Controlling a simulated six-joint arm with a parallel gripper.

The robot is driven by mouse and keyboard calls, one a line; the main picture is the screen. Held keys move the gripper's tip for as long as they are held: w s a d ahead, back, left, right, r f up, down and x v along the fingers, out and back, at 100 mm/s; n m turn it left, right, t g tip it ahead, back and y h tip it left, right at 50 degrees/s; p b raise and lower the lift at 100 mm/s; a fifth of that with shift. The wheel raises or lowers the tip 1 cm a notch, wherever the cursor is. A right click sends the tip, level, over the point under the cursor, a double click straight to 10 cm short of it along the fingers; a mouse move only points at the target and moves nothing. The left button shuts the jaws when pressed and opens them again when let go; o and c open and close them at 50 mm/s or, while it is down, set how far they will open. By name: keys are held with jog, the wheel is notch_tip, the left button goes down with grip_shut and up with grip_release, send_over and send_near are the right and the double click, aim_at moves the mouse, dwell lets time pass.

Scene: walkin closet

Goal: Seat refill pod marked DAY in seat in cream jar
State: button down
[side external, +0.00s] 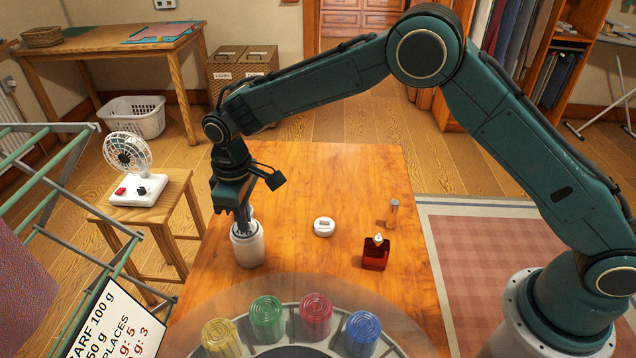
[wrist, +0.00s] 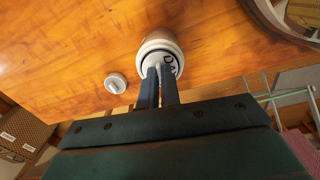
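The white cream jar (side external: 248,249) stands upright near the left edge of the wooden table; its rim shows in the wrist view (wrist: 159,39). The refill pod (wrist: 171,59) is a pale disc at the jar's mouth, inside a dark ring. Its dark letters begin "DA"; the rest is hidden by a finger. My gripper (side external: 242,229) points down over the jar. In the wrist view its fingers (wrist: 160,76) are close together with a thin pale tab of the pod between them. How deep the pod sits cannot be told.
A small round white piece with a raised bar (side external: 324,227) lies right of the jar. A red bottle (side external: 376,254) and a small stoppered vial (side external: 392,213) stand farther right. A carousel with coloured lidded jars (side external: 267,318) fills the front. The table's back is clear.

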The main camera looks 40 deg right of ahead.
jog(key=shift+f, duration=1.05)
dwell(1.7)
jog(key=c, duration=2)
grip_release()
jog(key=shift+r, duration=0.45)
jog(key=shift+r, duration=0.35)
jog(key=shift+r, duration=0.35)
jog(key=shift+r, duration=0.7)
jog(key=shift+r, duration=0.35)
